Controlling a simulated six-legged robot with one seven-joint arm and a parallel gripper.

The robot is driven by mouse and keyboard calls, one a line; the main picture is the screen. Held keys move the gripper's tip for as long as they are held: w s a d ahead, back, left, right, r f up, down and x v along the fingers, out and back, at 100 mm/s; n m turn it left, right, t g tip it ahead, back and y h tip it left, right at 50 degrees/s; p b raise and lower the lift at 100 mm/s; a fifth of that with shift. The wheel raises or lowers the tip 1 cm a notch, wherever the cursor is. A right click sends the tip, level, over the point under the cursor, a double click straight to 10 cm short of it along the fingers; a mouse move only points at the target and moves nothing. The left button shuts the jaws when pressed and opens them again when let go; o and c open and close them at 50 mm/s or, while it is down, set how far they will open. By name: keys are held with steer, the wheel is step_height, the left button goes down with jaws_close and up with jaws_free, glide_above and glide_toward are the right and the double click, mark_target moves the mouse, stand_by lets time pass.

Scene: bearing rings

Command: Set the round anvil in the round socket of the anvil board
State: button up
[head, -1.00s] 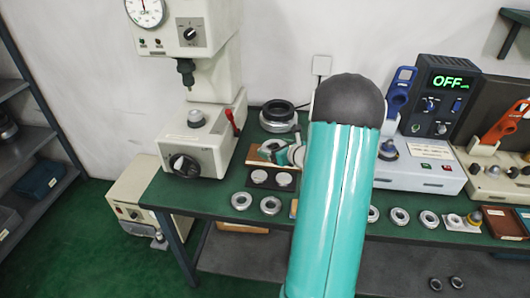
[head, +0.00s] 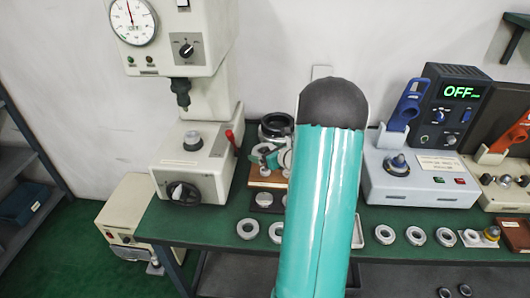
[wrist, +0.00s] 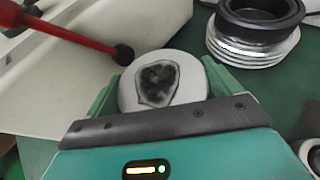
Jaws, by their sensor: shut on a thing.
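My gripper (wrist: 162,88) is shut on a round, pale disc-shaped piece (wrist: 190,75) with a dark, blotchy patch on its face, seemingly the round anvil. Its green fingers sit on either side of it in the wrist view. In the head view my gripper (head: 270,158) is mostly hidden behind my teal arm, over the back of the bench right of the press. A brown wooden board (head: 262,182) lies below it, with a dark plate holding pale discs (head: 264,199) in front. I cannot tell which holds the round socket; no empty socket shows clearly.
A cream press (head: 190,165) with a red lever (head: 231,142) stands left; the lever's black knob (wrist: 123,54) is close to the held piece. A black ring on silver rings (head: 276,127) stands behind. Bearing rings (head: 247,229) line the front edge. A control box (head: 415,185) stands right.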

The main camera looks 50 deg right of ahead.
steer(key=shift+w+a+f, duration=0.2)
steer(key=shift+w+f, duration=0.05)
steer(key=shift+f, duration=0.05)
steer(key=shift+s+f, duration=0.2)
steer(key=shift+f, duration=0.05)
steer(key=shift+w+f, duration=0.1)
steer(key=shift+f, duration=0.6)
steer(key=shift+d+f, duration=0.1)
steer(key=shift+f, duration=0.35)
steer(key=shift+f, duration=0.85)
stand_by(0.6)
steer(key=shift+r, duration=0.45)
